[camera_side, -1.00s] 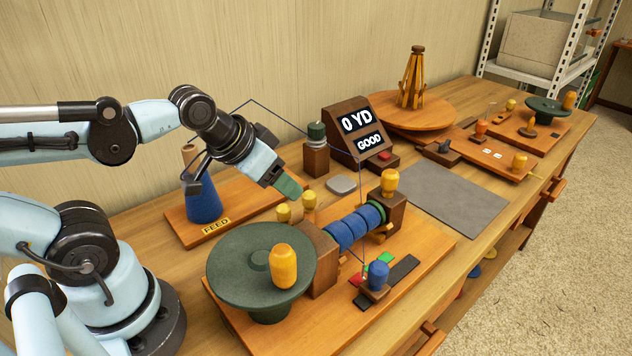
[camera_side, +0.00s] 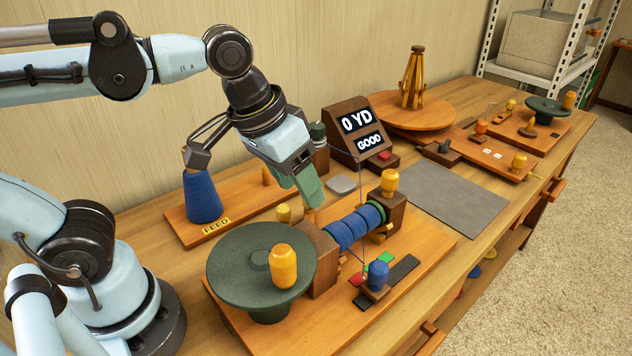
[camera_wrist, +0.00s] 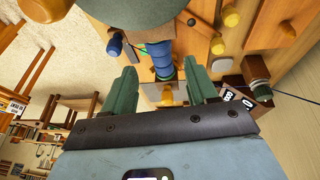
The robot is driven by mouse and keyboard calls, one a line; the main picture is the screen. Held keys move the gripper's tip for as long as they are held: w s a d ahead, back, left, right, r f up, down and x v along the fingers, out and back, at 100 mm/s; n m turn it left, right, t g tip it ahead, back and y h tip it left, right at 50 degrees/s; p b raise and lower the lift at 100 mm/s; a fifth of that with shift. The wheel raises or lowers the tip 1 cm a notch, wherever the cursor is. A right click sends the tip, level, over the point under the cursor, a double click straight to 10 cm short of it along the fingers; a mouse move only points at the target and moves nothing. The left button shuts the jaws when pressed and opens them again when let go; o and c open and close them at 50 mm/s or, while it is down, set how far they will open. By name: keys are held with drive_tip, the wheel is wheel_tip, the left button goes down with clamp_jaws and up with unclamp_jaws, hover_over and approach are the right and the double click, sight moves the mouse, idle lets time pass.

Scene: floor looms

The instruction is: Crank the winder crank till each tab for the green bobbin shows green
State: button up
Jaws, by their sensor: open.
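The winder crank is a dark green disc (camera_side: 235,262) with an upright yellow knob (camera_side: 283,266) near its rim. It also shows at the top of the wrist view (camera_wrist: 125,8). Beside it, a shaft holds blue windings (camera_side: 345,233) between green flanges. Near a blue-topped peg (camera_side: 378,275) lie a red tab (camera_side: 357,279), a green tab (camera_side: 378,268) and dark tabs (camera_side: 403,269). The display (camera_side: 358,133) reads 0 YD and GOOD. My gripper (camera_side: 308,192) is open and empty, its green fingers pointing down above the area behind the shaft, apart from the crank knob.
A blue cone (camera_side: 202,197) stands on the FEED board at left. A yellow knob (camera_side: 389,182) tops the wooden block at the shaft's far end. A grey mat (camera_side: 445,200) lies bare to the right. A round wooden turntable (camera_side: 440,115) stands farther back.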

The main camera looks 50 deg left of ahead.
sight(290, 244)
drive_tip(key=s+d+r+g, duration=0.2)
drive_tip(key=s+d+r, duration=0.1)
drive_tip(key=d+r, duration=0.1)
drive_tip(key=s+d+r+g+y, duration=0.1)
drive_tip(key=s+d+r+g, duration=0.1)
drive_tip(key=s+d+r, duration=0.1)
drive_tip(key=shift+s+d+r, duration=0.35)
drive_tip(key=shift+s+r, duration=0.15)
drive_tip(key=shift+s, duration=0.3)
drive_tip(key=shift+f, duration=5.95)
clamp_jaws()
drive_tip(key=shift+w, duration=0.4)
drive_tip(key=w+a, duration=0.2)
drive_tip(key=w, duration=0.1)
drive_tip(key=shift+w+a, duration=0.2)
drive_tip(key=shift+w, duration=0.05)
drive_tip(key=shift+w+a, duration=0.35)
drive_tip(key=shift+a, duration=0.3)
drive_tip(key=shift+o, duration=0.7)
unclamp_jaws()
